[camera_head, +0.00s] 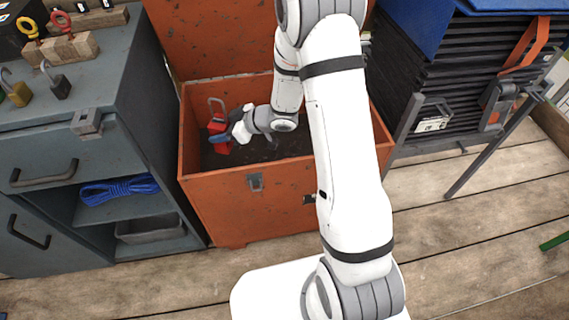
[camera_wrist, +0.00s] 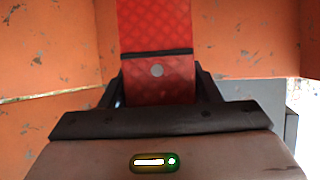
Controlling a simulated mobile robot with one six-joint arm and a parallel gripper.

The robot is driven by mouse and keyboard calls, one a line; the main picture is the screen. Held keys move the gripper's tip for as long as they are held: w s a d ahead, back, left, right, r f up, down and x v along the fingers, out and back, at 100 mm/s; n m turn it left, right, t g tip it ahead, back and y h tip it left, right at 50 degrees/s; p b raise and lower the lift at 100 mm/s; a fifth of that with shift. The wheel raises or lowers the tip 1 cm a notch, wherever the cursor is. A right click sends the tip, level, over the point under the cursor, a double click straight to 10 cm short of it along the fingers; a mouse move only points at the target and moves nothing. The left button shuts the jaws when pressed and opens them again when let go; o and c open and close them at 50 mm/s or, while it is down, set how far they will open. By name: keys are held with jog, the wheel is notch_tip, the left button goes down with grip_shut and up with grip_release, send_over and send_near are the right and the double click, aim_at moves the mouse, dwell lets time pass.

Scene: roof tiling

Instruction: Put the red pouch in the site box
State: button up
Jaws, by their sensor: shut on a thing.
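The red pouch (camera_wrist: 158,30) has a quilted surface, a dark band and a round stud in the wrist view. My gripper (camera_wrist: 158,88) is shut on it, with a dark finger on each side. In the head view the red pouch (camera_head: 217,124) shows at my gripper (camera_head: 225,138), within the opening of the orange site box (camera_head: 215,205). The box is scuffed and its lid stands open at the back. Orange walls surround the pouch in the wrist view. I cannot tell whether the pouch touches the box floor.
A grey cabinet (camera_head: 60,150) with padlocks on top and blue rope (camera_head: 120,189) on a shelf stands left of the box. A dark slatted stack (camera_head: 430,70) with a blue cover stands to the right. The plank floor (camera_head: 480,230) at the front right is mostly clear.

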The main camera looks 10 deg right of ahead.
jog(key=f, duration=0.1)
jog(key=b, duration=0.1)
jog(key=f, duration=0.1)
jog(key=shift+s+a+f+n+g, duration=0.1)
jog(key=shift+s+f+n+g, duration=0.2)
notch_tip(320, 180, down, 9)
jog(key=b, duration=0.4)
jog(key=shift+f+b, duration=0.15)
jog(key=shift+b, duration=0.25)
jog(key=o, duration=1.3)
jog(key=shift+c, duration=0.2)
